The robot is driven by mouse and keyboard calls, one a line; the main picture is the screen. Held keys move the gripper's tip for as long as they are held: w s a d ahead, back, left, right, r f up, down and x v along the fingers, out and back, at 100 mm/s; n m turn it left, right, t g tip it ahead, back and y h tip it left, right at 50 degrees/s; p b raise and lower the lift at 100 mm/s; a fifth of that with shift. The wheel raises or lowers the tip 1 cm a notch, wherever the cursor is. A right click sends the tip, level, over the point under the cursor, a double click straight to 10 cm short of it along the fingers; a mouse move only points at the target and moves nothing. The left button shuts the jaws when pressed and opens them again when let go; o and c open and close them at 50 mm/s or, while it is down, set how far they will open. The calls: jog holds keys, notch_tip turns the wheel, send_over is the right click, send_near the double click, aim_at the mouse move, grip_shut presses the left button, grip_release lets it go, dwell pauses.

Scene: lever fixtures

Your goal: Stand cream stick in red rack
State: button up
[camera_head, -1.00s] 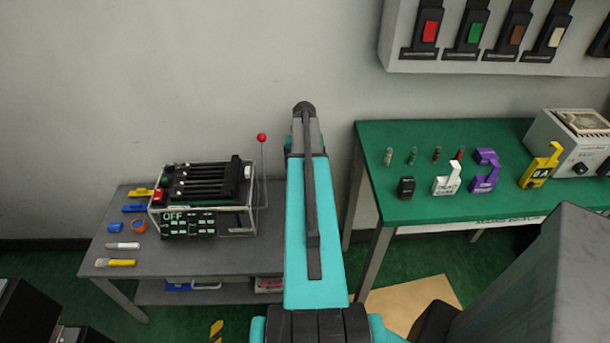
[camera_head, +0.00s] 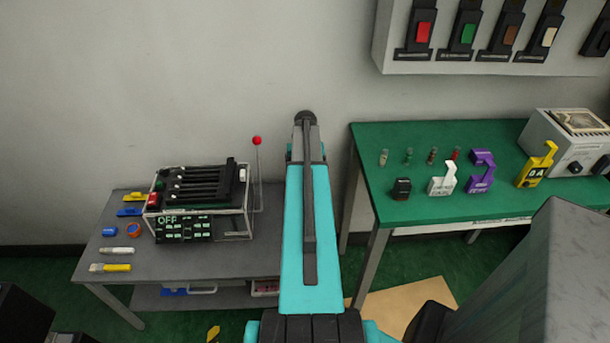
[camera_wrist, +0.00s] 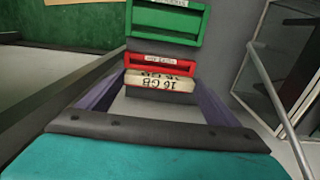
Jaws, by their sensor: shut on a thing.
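The cream stick (camera_wrist: 160,81), marked "16 GB" upside down, sits between the two fingertips of my gripper (camera_wrist: 160,88) in the wrist view. My gripper is shut on it, with a finger at each end. The red rack (camera_wrist: 160,64), a shallow red holder with a pale label, shows just beyond the stick. The stick overlaps its near edge in the picture; I cannot tell whether they touch. In the head view, my arm hides the gripper, and I cannot make out the stick or this rack.
A green rack (camera_wrist: 166,20) lies beyond the red one. A metal rod (camera_wrist: 278,95) stands at right in the wrist view. In the head view, a grey table (camera_head: 225,262) holds a framed device (camera_head: 200,188), and a green table (camera_head: 400,140) holds several small items.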

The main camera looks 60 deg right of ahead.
jog(key=shift+f+b, duration=0.95)
jog(key=shift+f, duration=1.4)
jog(key=shift+f+b, duration=0.45)
jog(key=shift+f, duration=1.1)
dwell(1.3)
jog(key=o, duration=1.2)
jog(key=shift+r, duration=0.1)
jog(key=shift+r+b, duration=0.7)
jog(key=shift+r, duration=6.1)
